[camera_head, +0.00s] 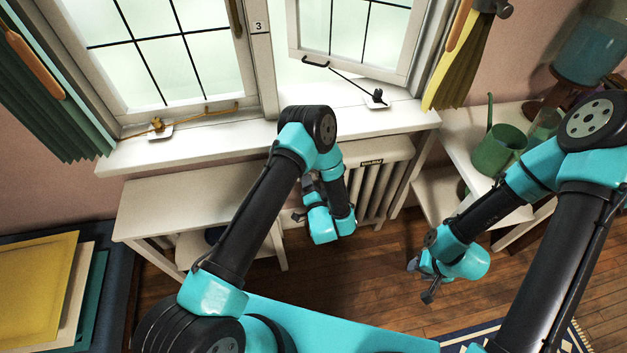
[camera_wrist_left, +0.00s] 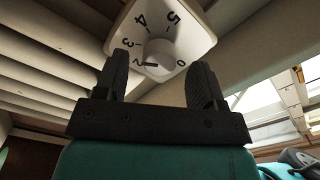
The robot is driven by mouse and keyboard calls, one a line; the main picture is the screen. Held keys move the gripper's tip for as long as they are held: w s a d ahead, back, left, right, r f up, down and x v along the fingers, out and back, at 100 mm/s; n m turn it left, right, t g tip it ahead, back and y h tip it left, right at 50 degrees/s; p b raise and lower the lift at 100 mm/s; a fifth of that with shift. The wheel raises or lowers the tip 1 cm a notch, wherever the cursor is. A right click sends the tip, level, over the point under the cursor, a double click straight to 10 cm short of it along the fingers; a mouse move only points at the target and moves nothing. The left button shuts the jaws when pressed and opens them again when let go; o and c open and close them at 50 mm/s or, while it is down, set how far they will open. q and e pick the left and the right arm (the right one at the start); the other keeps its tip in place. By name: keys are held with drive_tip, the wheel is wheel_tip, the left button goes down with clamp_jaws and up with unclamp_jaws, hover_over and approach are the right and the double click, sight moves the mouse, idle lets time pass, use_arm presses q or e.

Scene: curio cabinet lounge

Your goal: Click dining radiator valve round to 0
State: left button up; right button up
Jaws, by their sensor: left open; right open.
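The radiator valve (camera_wrist_left: 190,42) shows in the left wrist view as a white plate with dark numerals 5, 4, 3, 2 and 0 around a pale round knob (camera_wrist_left: 161,50). A dark mark sits at the knob's edge between 2 and 0; I cannot tell whether it is a pointer or a numeral. My left gripper (camera_wrist_left: 161,60) is open, its fingers on either side of the knob with no clear contact. In the head view my left gripper (camera_head: 306,192) is at the radiator's left end, mostly hidden by its arm. My right gripper (camera_head: 421,281) is open and empty above the floor.
The white radiator (camera_head: 380,183) stands under the windowsill (camera_head: 215,138). A white side table (camera_head: 180,195) is at left. A white shelf at right holds a green watering can (camera_head: 496,148). The wooden floor (camera_head: 360,285) between is clear.

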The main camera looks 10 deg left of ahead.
use_arm(q)
drive_tip(key=shift+x, duration=1)
drive_tip(key=c, duration=0.9)
